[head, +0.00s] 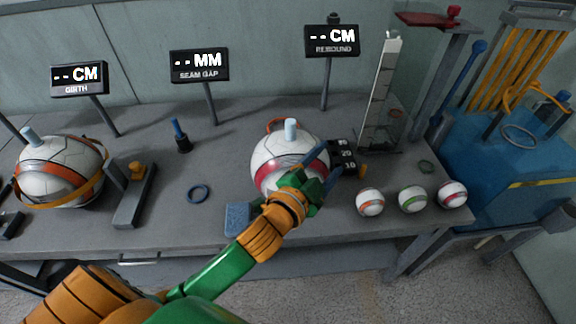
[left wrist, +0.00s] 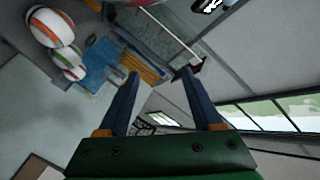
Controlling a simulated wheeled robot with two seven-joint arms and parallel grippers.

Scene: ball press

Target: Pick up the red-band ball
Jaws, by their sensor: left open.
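A small white ball with a red band (head: 453,195) rests at the right end of the grey table, the rightmost in a row of small balls. To its left are a green-band ball (head: 412,199) and an orange-band ball (head: 370,202). In the left wrist view, the red-band ball (left wrist: 75,73) is at upper left, partly behind the green-band one (left wrist: 67,54) and the orange-band one (left wrist: 50,27). My left gripper (head: 336,157) is open and empty, left of the row and in front of a large red-striped ball (head: 272,170). My right gripper is not in view.
A clear upright tube (head: 381,105) stands behind the small balls. A small black numbered block (head: 342,153) is near my left gripper. A blue surface with a yellow rack (head: 520,65) lies to the right.

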